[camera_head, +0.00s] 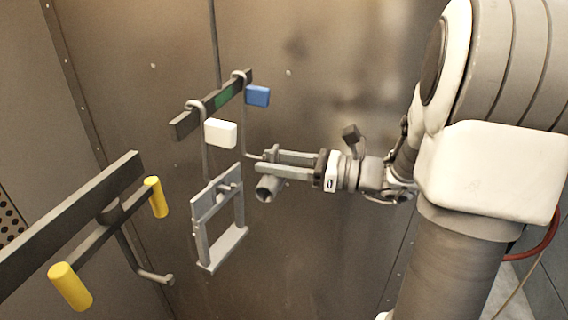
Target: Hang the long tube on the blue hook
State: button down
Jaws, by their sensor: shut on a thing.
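My gripper (266,162) reaches in from the right and is shut on a grey tube (267,188). The tube's open round end faces the camera, so most of its length is hidden by foreshortening and by the fingers. The blue hook (245,125) is a thin grey rod hanging from a dark rail, marked by a blue block (257,96). Its lower end bends right and shows right beside my fingertips. I cannot tell whether tube and hook touch.
A second hook with a white block (221,133) hangs left on the rail (184,125). A grey rectangular frame (241,232) hangs below it, left of my gripper. A dark bar (70,215) with yellow cylinders (157,197) and another hook (150,277) stands nearer left. Metal walls enclose the booth.

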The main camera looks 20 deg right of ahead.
aim_at(252, 158)
jog(key=shift+w, duration=0.1)
dwell(0.3)
jog(key=shift+x, duration=2.25)
jog(key=shift+f, duration=0.2)
jog(key=shift+f, duration=0.35)
jog(key=shift+c, duration=1.7)
grip_release()
jog(key=shift+f, duration=0.1)
